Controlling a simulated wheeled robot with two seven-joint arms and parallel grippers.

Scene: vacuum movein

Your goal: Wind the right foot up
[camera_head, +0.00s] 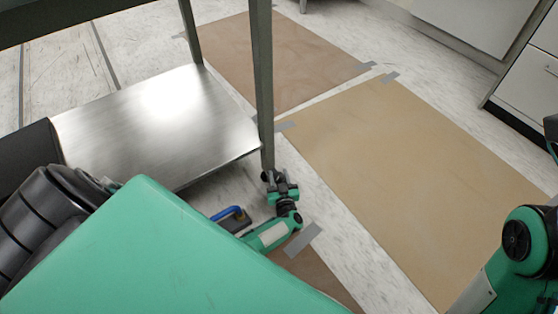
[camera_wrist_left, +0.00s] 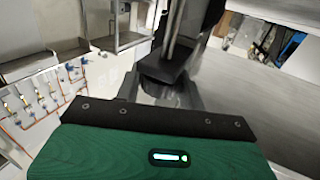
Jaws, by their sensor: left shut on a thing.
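A metal stand's near right leg (camera_head: 262,90) comes down to the floor in the head view. Its dark right foot (camera_head: 267,176) is at the bottom end, partly hidden by my left gripper. My left gripper (camera_head: 281,188) is shut on the foot, low by the floor. In the left wrist view the dark foot (camera_wrist_left: 165,70) sits between the blurred fingers of the left gripper (camera_wrist_left: 168,92), with the leg (camera_wrist_left: 174,25) rising above it. My right arm shows at the right edge of the head view, but its gripper is out of frame.
The stand's shiny lower shelf (camera_head: 160,120) is left of the leg. A tan floor sheet (camera_head: 410,170) and a brown sheet (camera_head: 290,60) are taped on the floor. A small dark thing with a blue loop (camera_head: 231,214) is beside my left forearm. White cabinets (camera_head: 525,80) stand far right.

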